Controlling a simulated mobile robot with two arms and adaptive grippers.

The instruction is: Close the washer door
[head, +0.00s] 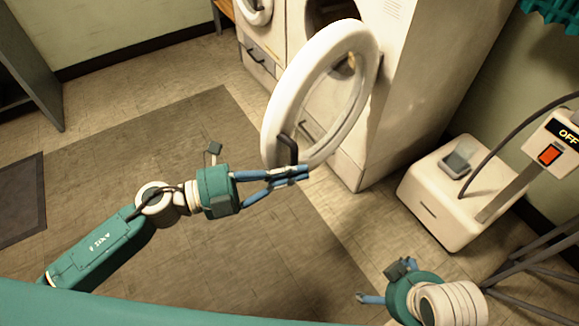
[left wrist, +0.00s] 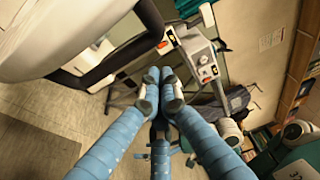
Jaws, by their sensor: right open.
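The washer door (head: 287,95) is a thick white ring with a glass middle. It stands swung open from the white washer (head: 345,172), whose dark opening shows behind it. A dark handle (head: 287,150) sits on the door's lower left rim. In the left wrist view the handle (left wrist: 108,62) shows as a dark bar to the upper left. My left gripper (head: 300,175) is beside and just below the handle. Its blue fingertips (left wrist: 160,85) meet with nothing visible between them; I cannot tell whether they touch the door. My right gripper (head: 384,284) is low on the right, open and away from the door.
A white floor unit (head: 432,208) with an upright post and an "OFF" panel (head: 562,141) stands right of the washer. Another white machine (head: 262,35) is to its left. Dark metal legs (head: 535,268) are at the lower right. The tiled floor left of the door is clear.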

